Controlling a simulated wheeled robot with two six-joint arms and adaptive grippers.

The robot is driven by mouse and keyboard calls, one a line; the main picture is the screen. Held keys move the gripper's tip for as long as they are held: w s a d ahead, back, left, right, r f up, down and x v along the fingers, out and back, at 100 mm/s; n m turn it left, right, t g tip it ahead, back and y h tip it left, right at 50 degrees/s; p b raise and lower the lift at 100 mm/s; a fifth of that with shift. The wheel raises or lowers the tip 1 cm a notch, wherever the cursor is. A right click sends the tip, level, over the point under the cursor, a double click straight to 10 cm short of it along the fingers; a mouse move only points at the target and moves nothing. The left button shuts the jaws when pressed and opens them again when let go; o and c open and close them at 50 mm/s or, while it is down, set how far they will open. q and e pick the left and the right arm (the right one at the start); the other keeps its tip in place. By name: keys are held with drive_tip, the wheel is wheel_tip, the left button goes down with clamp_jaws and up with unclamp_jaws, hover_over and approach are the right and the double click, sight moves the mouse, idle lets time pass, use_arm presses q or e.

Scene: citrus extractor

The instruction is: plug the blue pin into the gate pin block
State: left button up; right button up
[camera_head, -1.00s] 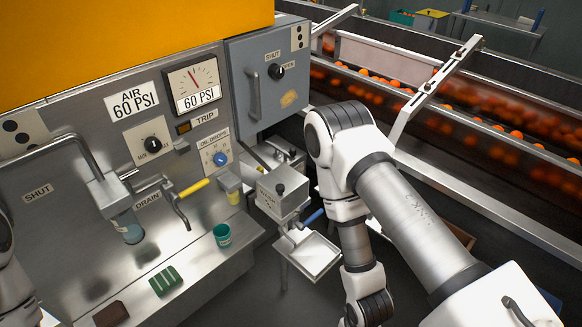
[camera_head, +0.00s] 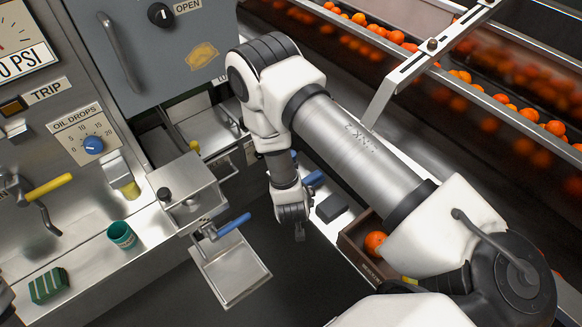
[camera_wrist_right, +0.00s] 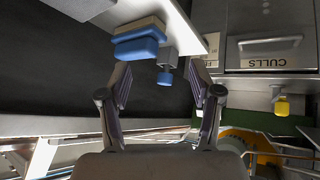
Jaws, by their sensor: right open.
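In the right wrist view a small blue-ended piece, which looks like the blue pin (camera_wrist_right: 165,78), sticks out from a small grey block (camera_wrist_right: 167,60) at a pale ledge. My right gripper (camera_wrist_right: 160,95) is open, its fingers spread either side of that blue end, with nothing in its grasp. In the head view the right gripper (camera_head: 294,226) hangs beside the white shelf, its fingertips barely showing. I cannot tell which block is the gate pin block.
A drawer marked CULLS (camera_wrist_right: 270,48) and a yellow-ended piece (camera_wrist_right: 283,105) are to the right. In the head view, a square tray (camera_head: 230,268) and a crate holding an orange (camera_head: 350,243) flank the arm.

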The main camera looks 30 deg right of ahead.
drive_tip(key=w+f+b, duration=0.1)
drive_tip(key=w, duration=0.1)
drive_tip(key=w+d+f+m+t+h+b, duration=0.1)
drive_tip(key=w, duration=0.1)
drive_tip(key=w+f+m+h+b, duration=0.1)
drive_tip(key=w, duration=0.1)
drive_tip(key=shift+w+d+f+t, duration=0.1)
drive_tip(key=shift+w+d+t, duration=0.15)
drive_tip(key=shift+w+t, duration=0.15)
drive_tip(key=w+m+h+b, duration=0.1)
drive_tip(key=w+r+m+h, duration=0.1)
drive_tip(key=w+d+m+h+b, duration=0.1)
drive_tip(key=w, duration=0.1)
drive_tip(key=shift+r+b, duration=0.3)
drive_tip(key=shift+r, duration=0.1)
drive_tip(key=x, duration=0.2)
drive_tip(key=b+x, duration=0.1)
drive_tip(key=x, duration=0.2)
drive_tip(key=r+x, duration=0.1)
drive_tip(key=x, duration=0.1)
drive_tip(key=shift+w+d+f, duration=0.15)
drive_tip(key=shift+w+d, duration=0.15)
drive_tip(key=shift+d, duration=0.1)
use_arm(q)
wheel_tip(320, 180, down, 11)
use_arm(e)
drive_tip(key=shift+h, duration=0.3)
drive_tip(key=shift+c, duration=0.3)
